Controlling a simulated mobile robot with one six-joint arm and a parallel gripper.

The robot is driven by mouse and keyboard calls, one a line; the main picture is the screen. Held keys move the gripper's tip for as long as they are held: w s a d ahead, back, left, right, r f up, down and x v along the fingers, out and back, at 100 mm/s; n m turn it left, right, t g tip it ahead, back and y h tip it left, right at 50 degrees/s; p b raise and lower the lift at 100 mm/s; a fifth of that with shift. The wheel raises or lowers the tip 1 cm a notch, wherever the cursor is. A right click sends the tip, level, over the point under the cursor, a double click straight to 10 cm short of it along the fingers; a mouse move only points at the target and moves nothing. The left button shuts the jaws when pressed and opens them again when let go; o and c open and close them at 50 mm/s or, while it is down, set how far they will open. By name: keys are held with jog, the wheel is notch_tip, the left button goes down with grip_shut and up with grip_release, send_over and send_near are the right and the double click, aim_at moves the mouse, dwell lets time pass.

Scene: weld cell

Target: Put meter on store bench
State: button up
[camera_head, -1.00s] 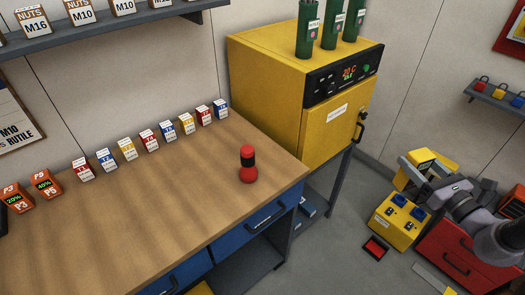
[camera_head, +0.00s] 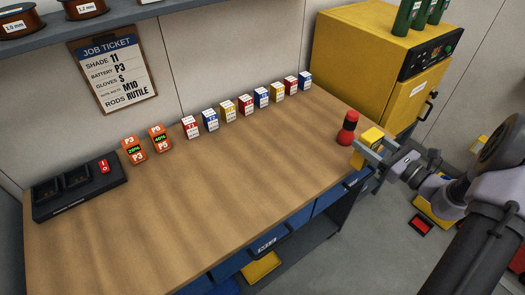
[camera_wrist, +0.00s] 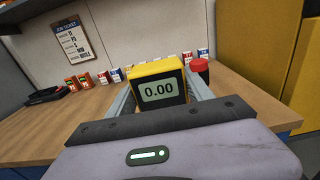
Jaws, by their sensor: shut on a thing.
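The meter (camera_wrist: 158,86) is a yellow block with a grey display reading 0.00. My gripper (camera_head: 364,152) is shut on it, with one finger on each side in the wrist view. In the head view the yellow meter (camera_head: 371,137) is at the right end of the wooden bench (camera_head: 215,190), by its front edge, close to a red and black bottle. I cannot tell whether the meter touches the bench top.
The red and black bottle (camera_head: 347,128) stands beside the meter. Several small boxes (camera_head: 246,106), two orange batteries (camera_head: 146,146) and a black charger (camera_head: 80,186) line the back. The middle and front of the bench are clear. A yellow oven (camera_head: 375,60) stands beyond the right end.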

jog(key=shift+w+a+f+b, duration=0.75)
jog(key=shift+a+f+b, duration=0.2)
jog(key=shift+a, duration=1.55)
jog(key=shift+w+a+f+b, duration=0.8)
jog(key=shift+a+f+b, duration=0.1)
jog(key=shift+a, duration=1.6)
jog(key=shift+w+a+f+b, duration=0.75)
jog(key=shift+a+f+b, duration=0.2)
jog(key=shift+a, duration=1.55)
jog(key=o, duration=1.7)
jog(key=shift+r, duration=0.1)
jog(key=shift+o, duration=0.2)
